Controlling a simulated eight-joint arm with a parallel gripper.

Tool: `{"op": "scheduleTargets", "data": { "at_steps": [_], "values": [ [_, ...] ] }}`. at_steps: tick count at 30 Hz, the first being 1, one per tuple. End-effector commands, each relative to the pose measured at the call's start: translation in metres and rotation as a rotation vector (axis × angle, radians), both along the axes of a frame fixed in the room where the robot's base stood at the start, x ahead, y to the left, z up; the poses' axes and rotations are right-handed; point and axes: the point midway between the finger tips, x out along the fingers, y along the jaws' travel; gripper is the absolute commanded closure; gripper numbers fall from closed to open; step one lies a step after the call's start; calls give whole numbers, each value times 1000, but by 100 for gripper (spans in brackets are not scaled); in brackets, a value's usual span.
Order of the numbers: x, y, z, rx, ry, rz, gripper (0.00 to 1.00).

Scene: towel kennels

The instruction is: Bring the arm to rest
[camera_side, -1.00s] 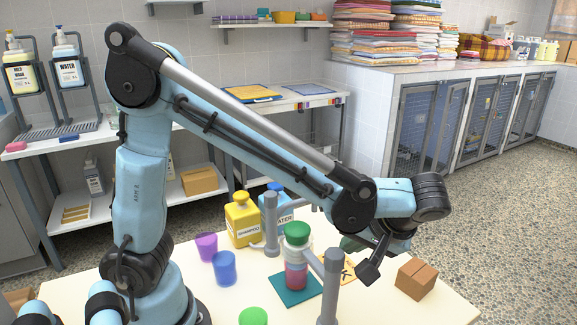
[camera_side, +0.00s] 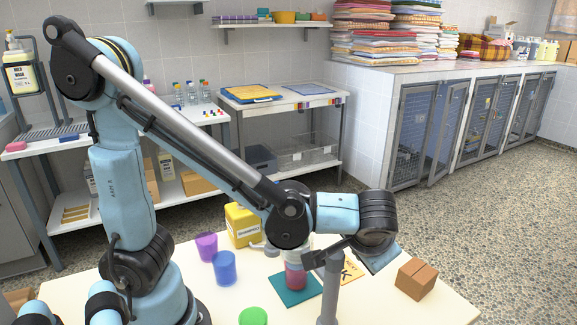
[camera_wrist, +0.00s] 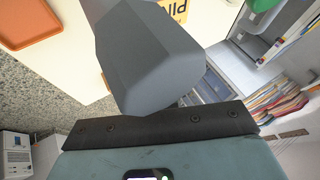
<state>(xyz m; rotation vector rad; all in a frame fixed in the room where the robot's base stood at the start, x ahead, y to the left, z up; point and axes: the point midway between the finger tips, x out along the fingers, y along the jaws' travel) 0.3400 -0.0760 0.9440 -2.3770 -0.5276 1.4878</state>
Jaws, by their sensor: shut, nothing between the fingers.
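My gripper (camera_side: 312,259) is shut and empty. In the side view it hangs above the table (camera_side: 205,300), in front of the upper part of a jar with pink contents (camera_side: 295,276), and points to the left. I cannot tell whether it touches the grey post (camera_side: 331,285) beside it. In the wrist view my gripper (camera_wrist: 150,65) is a large grey block that fills the upper middle. The jar stands on a teal mat (camera_side: 287,296); its top is hidden behind my arm.
A purple cup (camera_side: 206,246), a blue cup (camera_side: 225,268) and a yellow jug (camera_side: 240,228) stand left of the jar. A green disc (camera_side: 253,316) lies at the front. A brown block (camera_side: 416,279) sits at the right, past a yellow card (camera_side: 350,271). Kennels (camera_side: 480,115) stand behind.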

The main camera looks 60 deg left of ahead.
Motion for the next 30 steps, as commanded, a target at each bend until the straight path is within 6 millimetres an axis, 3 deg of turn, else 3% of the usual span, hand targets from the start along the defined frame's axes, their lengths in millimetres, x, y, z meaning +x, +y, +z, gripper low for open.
{"op": "scheduleTargets", "data": {
  "at_steps": [15, 30],
  "values": [
    [-1, -41, 0, -1, -1, -535, 100],
    [-3, -47, 0, -1, 0, -622, 100]
  ]
}}
